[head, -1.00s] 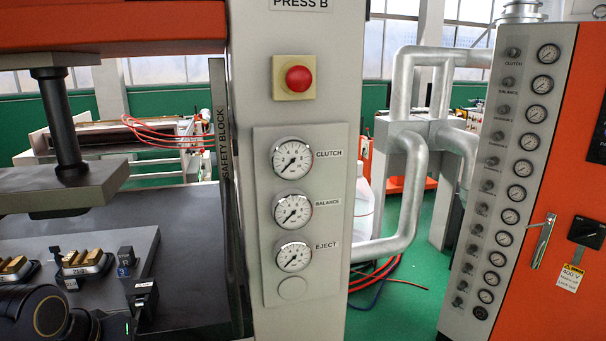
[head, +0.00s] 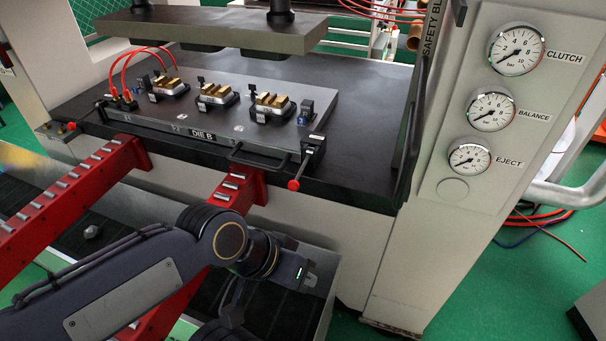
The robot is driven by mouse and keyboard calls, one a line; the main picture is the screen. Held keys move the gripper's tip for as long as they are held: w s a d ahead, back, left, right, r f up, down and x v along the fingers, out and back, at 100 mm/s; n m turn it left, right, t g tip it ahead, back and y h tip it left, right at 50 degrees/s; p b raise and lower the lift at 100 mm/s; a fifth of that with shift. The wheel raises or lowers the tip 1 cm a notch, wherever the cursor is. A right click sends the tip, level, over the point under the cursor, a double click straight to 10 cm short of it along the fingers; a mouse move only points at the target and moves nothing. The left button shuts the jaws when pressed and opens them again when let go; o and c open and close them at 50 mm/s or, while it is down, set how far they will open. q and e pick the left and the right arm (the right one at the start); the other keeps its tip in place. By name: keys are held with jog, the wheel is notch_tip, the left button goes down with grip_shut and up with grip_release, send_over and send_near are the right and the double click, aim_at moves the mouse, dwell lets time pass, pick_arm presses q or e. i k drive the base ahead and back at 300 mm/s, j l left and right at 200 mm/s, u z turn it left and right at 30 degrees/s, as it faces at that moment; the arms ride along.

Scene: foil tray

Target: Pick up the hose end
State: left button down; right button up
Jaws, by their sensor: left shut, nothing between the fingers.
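Thin red hoses (head: 127,72) arch over the left end of the die plate (head: 222,122), rising from small fittings (head: 124,101) at its left edge. One hose comes down to a brass-coloured tip (head: 177,68) behind the die blocks; whether this is a loose end I cannot tell. My left gripper (head: 308,280) is in front of the press, below and to the right of the hoses and well apart from them. It is shut and holds nothing; its fingertips are hard to make out. My right gripper is not in view.
The press ram (head: 215,28) hangs above the die plate. Two red roller arms (head: 72,195) reach out from the press front. A lever with a red knob (head: 294,184) stands at the die's right corner. A gauge post (head: 440,200) rises at right.

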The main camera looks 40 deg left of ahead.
aim_at(114, 92)
jog(key=u, duration=2.8)
